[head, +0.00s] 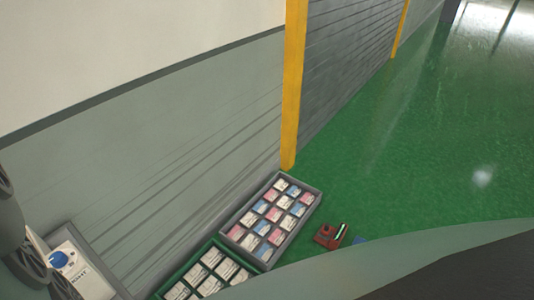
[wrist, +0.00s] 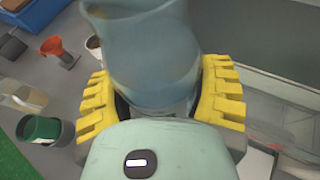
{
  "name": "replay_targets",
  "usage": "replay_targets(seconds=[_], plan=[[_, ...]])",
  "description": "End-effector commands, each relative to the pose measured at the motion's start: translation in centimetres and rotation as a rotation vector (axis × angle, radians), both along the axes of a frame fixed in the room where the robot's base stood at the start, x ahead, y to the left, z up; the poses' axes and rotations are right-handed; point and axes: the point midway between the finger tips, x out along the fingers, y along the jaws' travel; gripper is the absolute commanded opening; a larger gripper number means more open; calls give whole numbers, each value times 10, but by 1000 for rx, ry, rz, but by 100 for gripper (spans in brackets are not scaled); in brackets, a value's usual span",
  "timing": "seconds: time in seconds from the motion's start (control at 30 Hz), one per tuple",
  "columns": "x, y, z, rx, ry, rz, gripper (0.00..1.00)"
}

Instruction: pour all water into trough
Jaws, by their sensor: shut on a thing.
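My gripper (wrist: 160,104) shows in the wrist view, its yellow ridged fingers closed on both sides of a translucent blue-grey container (wrist: 150,50). The container fills the top middle of the view; its upper end is cut off. I cannot make out any water in it or tell how far it is tilted. I cannot pick out a trough in either view. My gripper and the held container do not show in the head view.
The wrist view shows a red funnel-like thing (wrist: 58,50), a dark green container (wrist: 40,130), a beige vessel (wrist: 22,96) and a blue box (wrist: 32,12) at left. The head view shows a grey tray of packets (head: 287,243), a green tray (head: 213,245) and open green floor (head: 410,140).

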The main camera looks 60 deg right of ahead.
Motion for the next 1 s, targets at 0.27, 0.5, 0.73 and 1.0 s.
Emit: replay_targets(seconds=[0.27, 0.5, 0.73, 1.0], plan=[[0, 1, 0, 1, 0, 0, 24], [1, -2, -1, 34, 26, -4, 24], [3, -4, -6, 118, 89, -6, 24], [6, -8, -5, 227, 170, -6, 24]])
